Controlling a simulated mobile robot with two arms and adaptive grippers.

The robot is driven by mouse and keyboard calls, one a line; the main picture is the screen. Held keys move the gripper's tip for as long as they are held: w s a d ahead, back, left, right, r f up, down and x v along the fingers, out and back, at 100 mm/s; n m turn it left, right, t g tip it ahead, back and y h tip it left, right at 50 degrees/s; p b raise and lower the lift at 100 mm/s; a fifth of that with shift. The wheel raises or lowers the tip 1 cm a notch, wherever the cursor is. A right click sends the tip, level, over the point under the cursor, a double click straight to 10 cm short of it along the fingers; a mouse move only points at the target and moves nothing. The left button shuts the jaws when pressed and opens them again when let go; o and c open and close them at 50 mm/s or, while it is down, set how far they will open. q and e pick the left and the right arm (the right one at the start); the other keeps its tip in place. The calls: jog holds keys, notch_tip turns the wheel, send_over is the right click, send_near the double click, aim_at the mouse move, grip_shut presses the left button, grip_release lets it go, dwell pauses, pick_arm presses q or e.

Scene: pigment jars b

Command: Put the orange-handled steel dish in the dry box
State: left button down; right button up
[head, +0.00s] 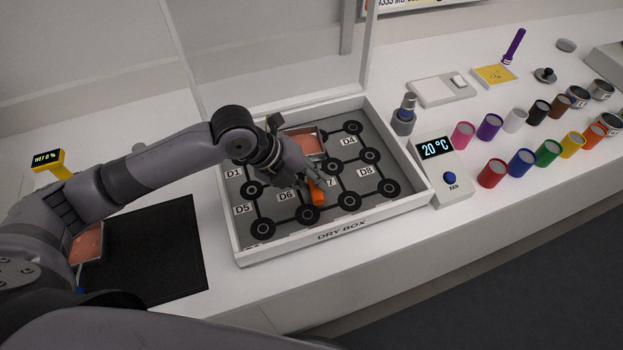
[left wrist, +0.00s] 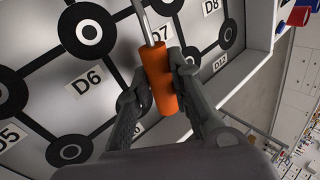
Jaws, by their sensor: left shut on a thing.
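The orange-handled steel dish (head: 309,144) is inside the dry box (head: 343,238), toward its back middle, with a pinkish content. Its orange handle (head: 318,192) points toward the box's front, over the D7 label. My left gripper (head: 311,179) is shut on this handle. The left wrist view shows the handle (left wrist: 160,82) between both fingers of the gripper (left wrist: 164,98), with the steel rod running up out of the picture. Whether the dish rests on the floor of the box or hangs just above it, I cannot tell. My right gripper is not in view.
The box floor has labelled places with black round pads (head: 349,200). Its clear lid (head: 280,60) stands open behind. A second dish (head: 88,245) sits by the black mat (head: 150,250) at left. A 20 °C display unit (head: 436,150) and several coloured jars (head: 521,162) stand right.

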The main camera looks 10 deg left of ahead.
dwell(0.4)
pick_arm(q)
jog(key=shift+f, duration=0.25)
jog(key=c, duration=1.4)
grip_release()
jog(key=shift+o, duration=0.2)
notch_tip(320, 180, up, 6)
jog(key=p, duration=0.6)
jog(key=shift+r, duration=0.1)
